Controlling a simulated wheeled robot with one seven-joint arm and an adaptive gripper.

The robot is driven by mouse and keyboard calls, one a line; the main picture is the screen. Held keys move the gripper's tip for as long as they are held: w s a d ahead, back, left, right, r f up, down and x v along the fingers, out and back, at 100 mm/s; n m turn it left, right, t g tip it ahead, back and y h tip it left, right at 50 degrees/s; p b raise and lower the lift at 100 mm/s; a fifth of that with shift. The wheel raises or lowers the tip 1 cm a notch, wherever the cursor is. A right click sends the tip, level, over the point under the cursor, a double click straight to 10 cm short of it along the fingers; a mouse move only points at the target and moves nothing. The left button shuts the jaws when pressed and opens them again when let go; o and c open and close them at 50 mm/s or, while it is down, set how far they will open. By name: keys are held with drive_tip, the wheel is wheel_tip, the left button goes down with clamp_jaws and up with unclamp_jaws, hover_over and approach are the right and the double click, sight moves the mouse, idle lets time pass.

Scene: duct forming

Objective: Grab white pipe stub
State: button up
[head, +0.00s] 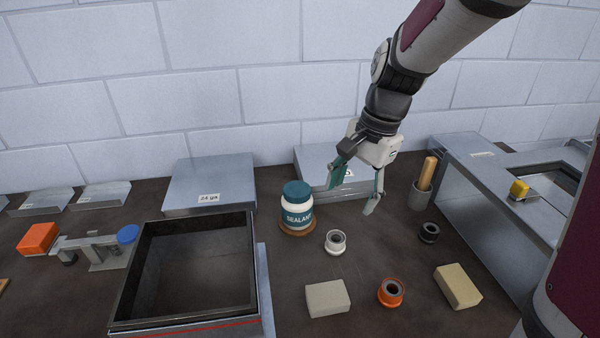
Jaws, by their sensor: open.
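The white pipe stub (335,242) stands upright on the dark bench in the head view, its dark opening facing up. It is right of the sealant jar (297,208) and apart from it. My gripper (351,200) hangs above the bench, up and to the right of the white stub. Its fingers are spread open with nothing between them, and it does not touch the stub.
An orange pipe stub (390,292), a black stub (429,232) and two beige blocks (327,298) (457,286) stand nearby. A cup (420,196) stands at right. A dark open box (120,300) is at left. Grey sheet stacks (210,183) lie behind.

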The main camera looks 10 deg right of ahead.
drive_tip(key=w+d+f+m, duration=0.1)
drive_tip(key=w+f+m, duration=0.3)
drive_tip(key=w+f, duration=0.15)
approach(336, 238)
drive_tip(key=shift+g, duration=0.4)
drive_tip(key=f, duration=0.2)
drive_tip(key=a+f, duration=0.1)
drive_tip(key=f, duration=0.2)
drive_tip(key=shift+a, duration=0.2)
drive_tip(key=shift+w+a+f, duration=0.1)
drive_tip(key=shift+w+f, duration=0.05)
drive_tip(key=shift+f, duration=1.1)
drive_tip(key=shift+w+f, duration=0.15)
drive_tip(key=shift+f, duration=1.1)
drive_tip(key=c, duration=1.3)
